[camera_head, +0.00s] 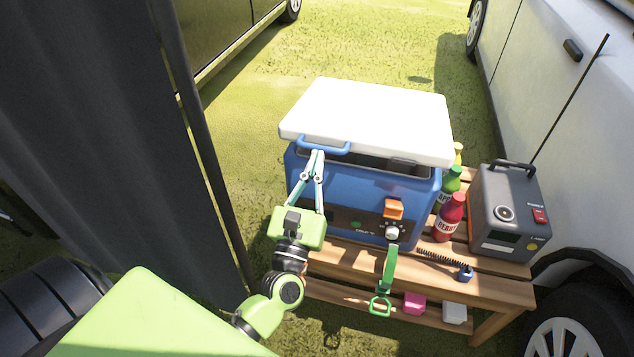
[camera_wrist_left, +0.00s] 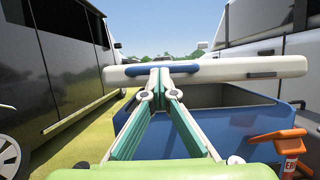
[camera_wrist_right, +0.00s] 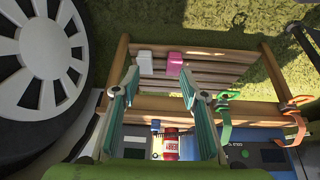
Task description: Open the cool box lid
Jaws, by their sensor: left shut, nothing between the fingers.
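The blue cool box (camera_head: 340,195) stands on a slatted wooden table. Its white lid (camera_head: 375,115) is partly raised, with a dark gap showing under its front edge. In the left wrist view the lid (camera_wrist_left: 250,68) stands clear above the box's open rim (camera_wrist_left: 235,118). A blue handle (camera_head: 323,145) is on the lid's front edge. My left gripper (camera_head: 317,155) is shut with its fingertips at this handle, nothing visible between them. Whether they touch it is unclear. My right gripper (camera_wrist_right: 158,82) is open and empty, above the table's front, outside the head view.
An orange latch (camera_head: 394,208) and a green strap (camera_head: 388,275) are at the box's front. A red bottle (camera_head: 449,217), a green bottle (camera_head: 447,187) and a grey power unit (camera_head: 510,210) stand to the right. A dark curtain (camera_head: 95,130) and pole are at left; vehicles flank the grass.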

